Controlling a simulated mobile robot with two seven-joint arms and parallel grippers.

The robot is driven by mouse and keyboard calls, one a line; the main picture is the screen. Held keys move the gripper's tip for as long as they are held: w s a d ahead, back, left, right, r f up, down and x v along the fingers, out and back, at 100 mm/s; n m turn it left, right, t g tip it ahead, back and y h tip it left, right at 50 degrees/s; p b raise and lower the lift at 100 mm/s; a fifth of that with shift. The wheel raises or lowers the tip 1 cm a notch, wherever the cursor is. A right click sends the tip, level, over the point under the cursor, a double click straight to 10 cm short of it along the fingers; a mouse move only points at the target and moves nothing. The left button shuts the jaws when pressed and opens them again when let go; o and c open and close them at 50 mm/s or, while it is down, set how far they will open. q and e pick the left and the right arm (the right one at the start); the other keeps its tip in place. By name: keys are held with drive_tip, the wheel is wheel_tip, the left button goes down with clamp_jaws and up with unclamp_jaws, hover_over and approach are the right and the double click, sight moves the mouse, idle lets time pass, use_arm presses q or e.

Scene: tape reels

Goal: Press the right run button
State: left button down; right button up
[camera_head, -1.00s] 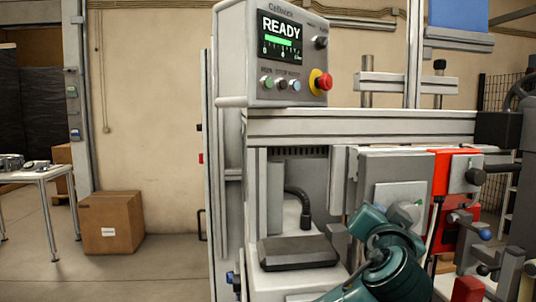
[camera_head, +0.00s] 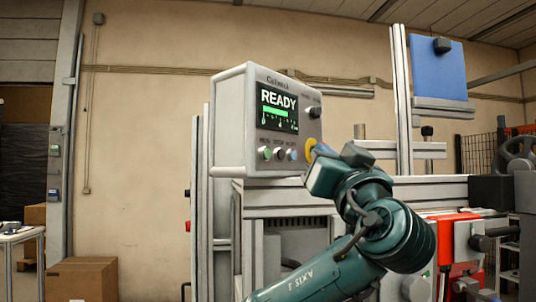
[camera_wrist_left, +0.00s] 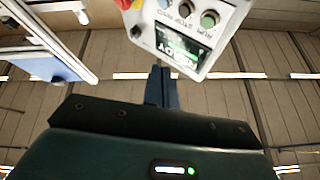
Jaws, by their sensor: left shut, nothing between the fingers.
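The control box (camera_head: 232,125) has a lit READY screen (camera_head: 278,108). Under the screen are a green button (camera_head: 265,153), a dark button (camera_head: 279,153) and a pale blue button (camera_head: 293,154). In the left wrist view the box is upside down, with the green button (camera_wrist_left: 208,20) at upper right. My left gripper (camera_head: 325,172) is in front of the box's lower right corner, right of the buttons. It covers most of the emergency stop, whose yellow ring (camera_head: 311,147) shows. In the left wrist view its fingers (camera_wrist_left: 160,75) are together and empty, apart from the green button. My right gripper is out of view.
A black knob (camera_head: 314,112) sticks out right of the screen. A blue panel (camera_head: 437,70) hangs on an upright at right. Red and grey machine parts (camera_head: 450,240) stand below. A cardboard box (camera_head: 82,280) is on the floor at left. The wall side left of the control box is open.

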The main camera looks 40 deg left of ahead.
sight(267, 153)
use_arm(q)
drive_tip(key=a, duration=0.8)
drive_tip(key=shift+w+a+p, duration=0.2)
drive_tip(key=shift+a+p, duration=0.15)
drive_tip(key=shift+a, duration=0.05)
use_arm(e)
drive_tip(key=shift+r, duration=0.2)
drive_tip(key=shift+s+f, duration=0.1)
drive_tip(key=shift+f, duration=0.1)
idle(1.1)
use_arm(q)
drive_tip(key=shift+f, duration=0.1)
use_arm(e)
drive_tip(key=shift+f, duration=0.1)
use_arm(q)
drive_tip(key=shift+a+b, duration=0.45)
drive_tip(key=shift+b, duration=0.05)
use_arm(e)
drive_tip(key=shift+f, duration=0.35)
